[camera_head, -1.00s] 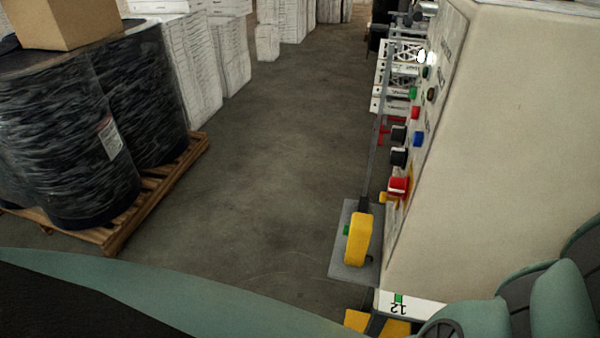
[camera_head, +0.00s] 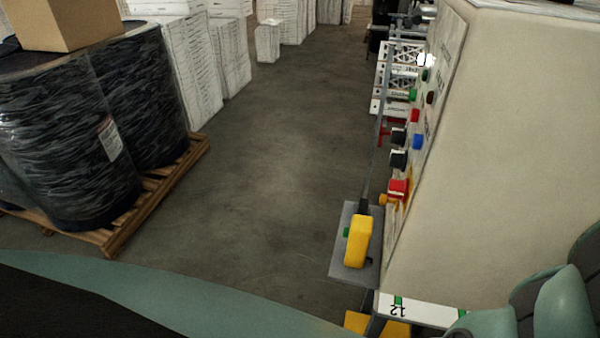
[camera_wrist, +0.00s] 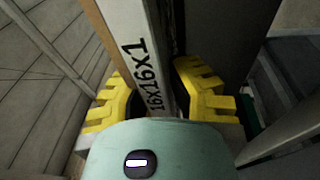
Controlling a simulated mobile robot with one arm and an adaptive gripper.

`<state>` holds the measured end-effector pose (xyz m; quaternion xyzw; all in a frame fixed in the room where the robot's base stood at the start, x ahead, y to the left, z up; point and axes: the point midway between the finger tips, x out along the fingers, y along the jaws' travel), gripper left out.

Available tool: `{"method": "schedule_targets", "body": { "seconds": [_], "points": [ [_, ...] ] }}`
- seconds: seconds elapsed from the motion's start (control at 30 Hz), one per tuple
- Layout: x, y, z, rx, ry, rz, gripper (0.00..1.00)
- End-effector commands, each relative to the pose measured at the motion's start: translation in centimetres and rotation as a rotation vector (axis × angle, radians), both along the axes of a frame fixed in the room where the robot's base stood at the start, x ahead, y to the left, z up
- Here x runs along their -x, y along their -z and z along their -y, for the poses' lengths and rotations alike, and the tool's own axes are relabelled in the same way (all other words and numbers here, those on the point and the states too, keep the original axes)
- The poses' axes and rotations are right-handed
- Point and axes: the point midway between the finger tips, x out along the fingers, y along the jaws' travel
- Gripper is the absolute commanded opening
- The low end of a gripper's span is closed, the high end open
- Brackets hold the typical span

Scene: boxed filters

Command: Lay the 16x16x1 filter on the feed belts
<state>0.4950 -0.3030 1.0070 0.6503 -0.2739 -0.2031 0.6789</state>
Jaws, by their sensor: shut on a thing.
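In the wrist view my gripper (camera_wrist: 160,105) has yellow toothed fingers on both sides of the 16x16x1 filter (camera_wrist: 130,35). It is shut on the filter, whose white edge with the black print "16x16x1" runs up between the fingers. The rest of the filter is partly hidden or out of the picture. I cannot make out the feed belts for certain in either view.
A beige machine cabinet (camera_head: 490,150) with coloured buttons stands close on the right. A yellow box on a grey plate (camera_head: 357,240) juts from its front. Wrapped black drums on a wooden pallet (camera_head: 150,205) stand at left. The floor (camera_head: 260,130) between is clear.

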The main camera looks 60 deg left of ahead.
Motion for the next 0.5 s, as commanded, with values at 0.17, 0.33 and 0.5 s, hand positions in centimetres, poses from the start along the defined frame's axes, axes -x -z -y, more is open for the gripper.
{"method": "schedule_targets", "body": {
  "seconds": [0.17, 0.33, 0.5],
  "points": [
    [0.03, 0.32, 0.04, 0.001, 0.001, 0.000, 0.00],
    [0.00, 0.29, 0.02, 0.001, 0.000, 0.001, 0.30],
    [-0.04, 0.30, -0.02, -0.001, -0.001, 0.001, 0.42]
  ]
}}
